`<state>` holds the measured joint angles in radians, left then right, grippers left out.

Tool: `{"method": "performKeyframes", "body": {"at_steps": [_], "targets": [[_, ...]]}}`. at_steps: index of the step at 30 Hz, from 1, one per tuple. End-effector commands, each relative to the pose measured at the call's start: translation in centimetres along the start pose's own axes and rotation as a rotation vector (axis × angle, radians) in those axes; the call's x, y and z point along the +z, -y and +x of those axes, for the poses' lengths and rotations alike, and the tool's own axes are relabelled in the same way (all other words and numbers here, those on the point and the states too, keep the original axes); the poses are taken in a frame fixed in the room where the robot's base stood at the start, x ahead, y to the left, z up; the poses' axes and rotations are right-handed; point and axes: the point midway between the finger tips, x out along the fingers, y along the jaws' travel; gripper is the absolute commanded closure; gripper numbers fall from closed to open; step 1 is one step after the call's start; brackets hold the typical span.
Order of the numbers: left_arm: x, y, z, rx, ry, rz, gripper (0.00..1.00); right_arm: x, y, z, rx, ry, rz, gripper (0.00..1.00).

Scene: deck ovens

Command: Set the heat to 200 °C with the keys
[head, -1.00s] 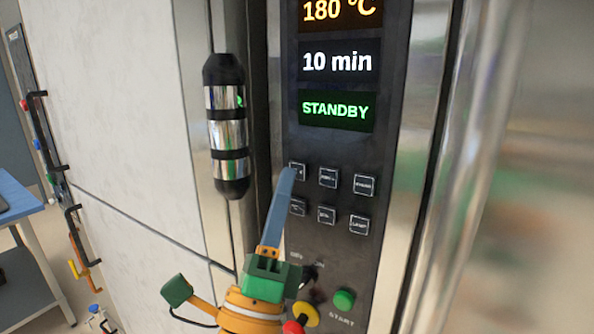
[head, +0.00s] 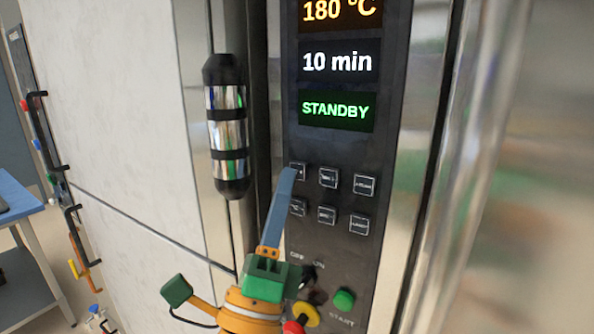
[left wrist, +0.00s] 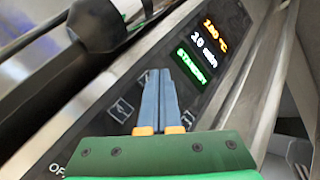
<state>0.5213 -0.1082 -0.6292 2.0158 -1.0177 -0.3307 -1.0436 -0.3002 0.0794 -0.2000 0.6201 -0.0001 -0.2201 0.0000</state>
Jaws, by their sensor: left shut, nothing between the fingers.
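The oven's control panel (head: 335,145) carries three displays: the heat display (head: 338,11) reads 180 °C, the time display (head: 337,61) reads 10 min, and the status display (head: 336,108) reads STANDBY. Below are two rows of small square keys, with the top middle key (head: 328,178) and top right key (head: 364,185) in clear view. My left gripper (head: 289,172) is shut and empty, its blue fingertips over the top left key and partly hiding it. I cannot tell whether they touch. In the left wrist view the shut fingers (left wrist: 159,80) point at the panel. My right gripper is not in view.
A chrome and black handle (head: 228,128) stands left of the panel. A blue-topped table (head: 18,195) is at the far left.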

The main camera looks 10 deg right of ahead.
Motion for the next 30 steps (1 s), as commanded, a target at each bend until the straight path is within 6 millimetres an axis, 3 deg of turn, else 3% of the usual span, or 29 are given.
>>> {"method": "performKeyframes", "body": {"at_steps": [30], "targets": [[-0.5, -0.51, 0.67, 0.0, 0.0, 0.0, 1.0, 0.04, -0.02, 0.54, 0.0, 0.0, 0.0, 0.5]]}}
